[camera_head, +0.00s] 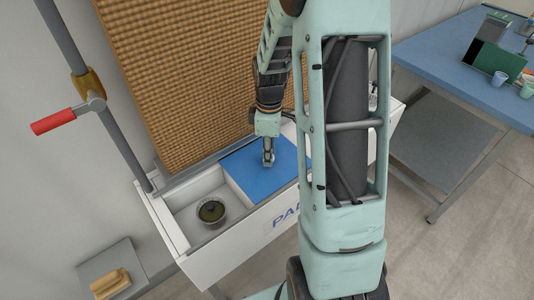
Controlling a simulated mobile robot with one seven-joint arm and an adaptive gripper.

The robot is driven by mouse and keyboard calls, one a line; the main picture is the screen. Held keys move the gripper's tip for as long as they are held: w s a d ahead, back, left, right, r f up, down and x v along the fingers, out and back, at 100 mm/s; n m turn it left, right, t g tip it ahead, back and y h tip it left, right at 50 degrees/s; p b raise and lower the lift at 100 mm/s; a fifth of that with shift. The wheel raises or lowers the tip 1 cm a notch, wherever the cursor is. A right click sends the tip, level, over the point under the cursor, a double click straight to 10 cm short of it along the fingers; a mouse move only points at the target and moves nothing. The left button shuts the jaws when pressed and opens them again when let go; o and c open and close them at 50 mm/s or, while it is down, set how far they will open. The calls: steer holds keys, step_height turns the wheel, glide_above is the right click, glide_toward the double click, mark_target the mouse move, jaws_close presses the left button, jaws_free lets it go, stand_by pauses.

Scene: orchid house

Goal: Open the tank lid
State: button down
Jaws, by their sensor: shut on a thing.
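The tank (262,243) is a long white trough with lettering on its front, partly hidden by my arm. Its flat blue lid (245,167) covers the middle part. The left part is uncovered and shows a round dark-topped object (211,212) inside. My gripper (268,162) points down at the lid, in the upper middle of the blue surface, and is shut on a part of it. The gripped part is too small and hidden to make out. The right end of the lid is behind my arm.
A brown woven pad (185,75) stands behind the tank. A grey pipe with a red-handled valve (54,122) rises at the left. A low grey box with a brush (111,283) is at lower left. A blue table (450,62) stands right; the floor before it is clear.

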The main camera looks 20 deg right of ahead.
steer(key=c, duration=1.6)
jaws_free()
steer(key=shift+r, duration=0.1)
step_height(320, 180, up, 12)
